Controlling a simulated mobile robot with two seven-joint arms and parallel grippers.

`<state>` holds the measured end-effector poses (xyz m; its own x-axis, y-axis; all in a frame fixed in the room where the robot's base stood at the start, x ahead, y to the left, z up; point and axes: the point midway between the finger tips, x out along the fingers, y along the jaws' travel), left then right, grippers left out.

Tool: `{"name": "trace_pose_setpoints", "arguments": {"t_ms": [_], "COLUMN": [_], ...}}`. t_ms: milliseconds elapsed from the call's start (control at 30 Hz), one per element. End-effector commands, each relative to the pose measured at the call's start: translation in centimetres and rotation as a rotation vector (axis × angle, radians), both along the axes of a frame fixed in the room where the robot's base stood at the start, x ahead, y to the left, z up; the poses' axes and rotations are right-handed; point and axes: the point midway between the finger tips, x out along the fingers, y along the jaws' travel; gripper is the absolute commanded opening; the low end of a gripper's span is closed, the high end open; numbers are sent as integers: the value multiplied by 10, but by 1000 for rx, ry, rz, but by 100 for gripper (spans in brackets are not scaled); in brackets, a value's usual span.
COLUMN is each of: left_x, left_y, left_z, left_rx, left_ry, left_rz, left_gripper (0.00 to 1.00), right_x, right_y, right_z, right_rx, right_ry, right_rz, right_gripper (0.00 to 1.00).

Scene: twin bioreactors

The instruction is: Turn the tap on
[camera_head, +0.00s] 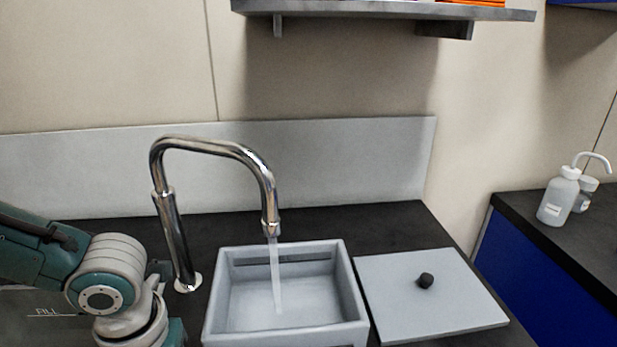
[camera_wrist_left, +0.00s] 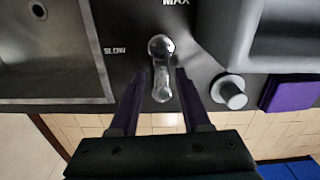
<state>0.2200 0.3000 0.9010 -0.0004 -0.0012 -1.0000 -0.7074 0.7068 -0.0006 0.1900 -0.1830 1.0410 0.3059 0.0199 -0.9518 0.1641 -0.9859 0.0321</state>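The chrome tap (camera_head: 215,148) stands on the dark counter, its spout curving right over a grey sink basin (camera_head: 358,310). A stream of water (camera_head: 276,275) falls from the spout into the basin. In the left wrist view, a chrome lever (camera_wrist_left: 161,82) lies on a dark surface marked "SLOW" and "MAX". My left gripper (camera_wrist_left: 161,76) is open, with one dark finger on each side of the lever. A gap shows on both sides; whether either finger touches it is unclear. In the head view my left arm is at lower left and its fingers are hidden. My right gripper is out of view.
A grey panel with a black knob (camera_head: 425,281) lies right of the basin. White bottles (camera_head: 559,196) stand on the right counter. A shelf (camera_head: 380,10) hangs above. In the wrist view, a round grey knob (camera_wrist_left: 229,92) and a purple block (camera_wrist_left: 290,92) sit right of the lever.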

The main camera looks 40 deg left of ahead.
Motion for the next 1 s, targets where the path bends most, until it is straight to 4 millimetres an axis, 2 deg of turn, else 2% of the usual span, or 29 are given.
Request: {"name": "trace_pose_setpoints", "arguments": {"t_ms": [367, 800, 1000], "left_x": [1, 1, 0], "left_y": [1, 1, 1], "left_z": [6, 84, 99], "left_rx": [0, 1, 2], "left_ry": [-1, -3, -1], "left_rz": [0, -1, 0], "left_gripper": [55, 55, 55], "right_x": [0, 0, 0], "right_y": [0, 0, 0], "right_z": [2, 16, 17], "right_rx": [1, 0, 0], "right_ry": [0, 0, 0], "right_rz": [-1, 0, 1], "right_gripper": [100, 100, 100]}}
